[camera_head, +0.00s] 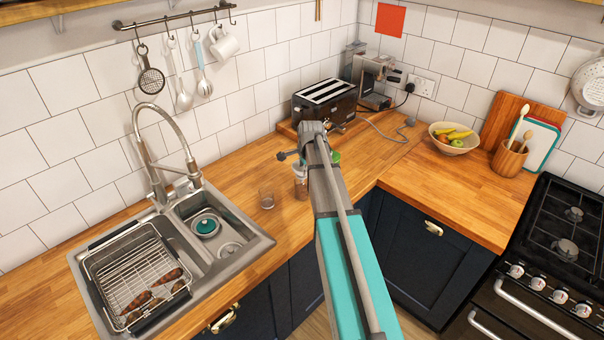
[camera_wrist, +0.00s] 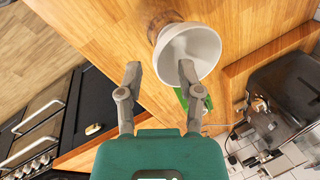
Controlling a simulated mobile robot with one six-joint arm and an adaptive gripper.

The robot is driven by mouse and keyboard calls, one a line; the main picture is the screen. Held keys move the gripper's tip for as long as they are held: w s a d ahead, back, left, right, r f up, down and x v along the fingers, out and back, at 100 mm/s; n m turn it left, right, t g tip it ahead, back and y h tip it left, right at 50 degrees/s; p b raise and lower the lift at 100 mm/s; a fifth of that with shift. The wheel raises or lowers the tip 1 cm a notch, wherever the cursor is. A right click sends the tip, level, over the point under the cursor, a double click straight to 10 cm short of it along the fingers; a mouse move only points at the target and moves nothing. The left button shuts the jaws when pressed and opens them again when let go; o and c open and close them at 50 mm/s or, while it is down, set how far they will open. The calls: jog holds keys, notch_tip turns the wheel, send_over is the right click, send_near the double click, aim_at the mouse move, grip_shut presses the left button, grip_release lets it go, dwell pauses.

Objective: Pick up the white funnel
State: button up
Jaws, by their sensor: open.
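The white funnel (camera_wrist: 195,45) shows in the wrist view with its wide round mouth turned toward the camera. A brownish, round object (camera_wrist: 163,20) shows behind its rim; I cannot tell whether they touch. My gripper (camera_wrist: 160,72) is open and empty. Its right fingertip overlaps the funnel's lower rim in the picture, and its left fingertip is over the wooden counter. Contact cannot be told. In the head view my arm hides most of that spot; a small jar-like object with brown contents (camera_head: 300,186) stands just left of the arm, and the funnel is not clearly visible.
A green object (camera_wrist: 196,101) lies close beside the funnel. A toaster (camera_head: 325,101) and coffee machine (camera_head: 375,78) stand behind. A fruit bowl (camera_head: 453,143) is at right. The right counter front is clear.

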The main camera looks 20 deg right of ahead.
aim_at(302, 178)
jog(key=shift+d+b+x, duration=0.2)
jog(key=shift+b+x, duration=2.15)
jog(key=shift+x, duration=0.2)
jog(key=shift+a, duration=0.1)
grip_shut()
